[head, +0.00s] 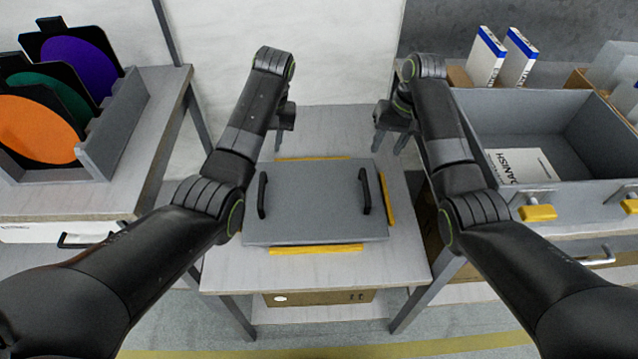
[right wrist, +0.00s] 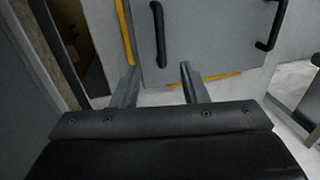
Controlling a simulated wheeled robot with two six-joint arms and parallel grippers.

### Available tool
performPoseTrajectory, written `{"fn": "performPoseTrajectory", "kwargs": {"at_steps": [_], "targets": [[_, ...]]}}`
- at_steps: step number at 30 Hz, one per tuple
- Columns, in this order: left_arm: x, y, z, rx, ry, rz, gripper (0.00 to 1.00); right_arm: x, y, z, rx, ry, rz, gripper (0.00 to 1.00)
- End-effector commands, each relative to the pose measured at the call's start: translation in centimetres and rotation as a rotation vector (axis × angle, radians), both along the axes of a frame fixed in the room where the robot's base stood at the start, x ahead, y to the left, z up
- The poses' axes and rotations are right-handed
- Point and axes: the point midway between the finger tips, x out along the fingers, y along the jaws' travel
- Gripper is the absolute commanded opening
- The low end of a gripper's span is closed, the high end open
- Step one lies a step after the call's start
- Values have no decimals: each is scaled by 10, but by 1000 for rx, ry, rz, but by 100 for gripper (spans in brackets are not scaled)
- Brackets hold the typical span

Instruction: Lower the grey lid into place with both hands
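The grey lid (head: 315,205) lies flat on the small table, with yellow strips along its edges. I cannot tell whether it sits fully down. It has a black left handle (head: 262,194) and a black right handle (head: 364,191). My left gripper (head: 282,125) is beyond the lid's far left corner, apart from the handle; its fingers are mostly hidden. My right gripper (head: 389,145) is open and empty beyond the far right corner. In the right wrist view its fingers (right wrist: 158,68) are spread, with the right handle (right wrist: 158,35) ahead of them, untouched.
The small table (head: 405,255) has bare margins around the lid. A left bench holds a rack (head: 120,125) with coloured discs. A grey drawer (head: 560,190) with yellow latches stands at right, with white boxes (head: 487,55) behind it. A cardboard box (head: 320,298) sits below the table.

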Motion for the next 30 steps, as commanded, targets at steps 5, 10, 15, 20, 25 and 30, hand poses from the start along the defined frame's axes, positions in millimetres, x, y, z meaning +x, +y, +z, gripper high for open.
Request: {"fn": "performPoseTrajectory", "kwargs": {"at_steps": [5, 10, 15, 20, 25, 30], "targets": [[0, 0, 1, 1, 1, 0, 38, 0, 1, 0, 1, 3, 1, 40], [0, 0, 1, 1, 1, 0, 38, 0, 1, 0, 0, 2, 0, 40], [0, 1, -6, 1, 2, 0, 38, 0, 2, -7, 1, 4, 0, 40], [-1, 6, -29, 2, 5, 1, 38, -2, 6, -30, -1, 7, -2, 40], [-2, 13, -62, 2, 5, 2, 38, -3, 13, -62, -1, 8, 1, 40], [-3, 19, -94, 2, 4, 2, 38, -3, 19, -95, 0, 7, 0, 40]]}}
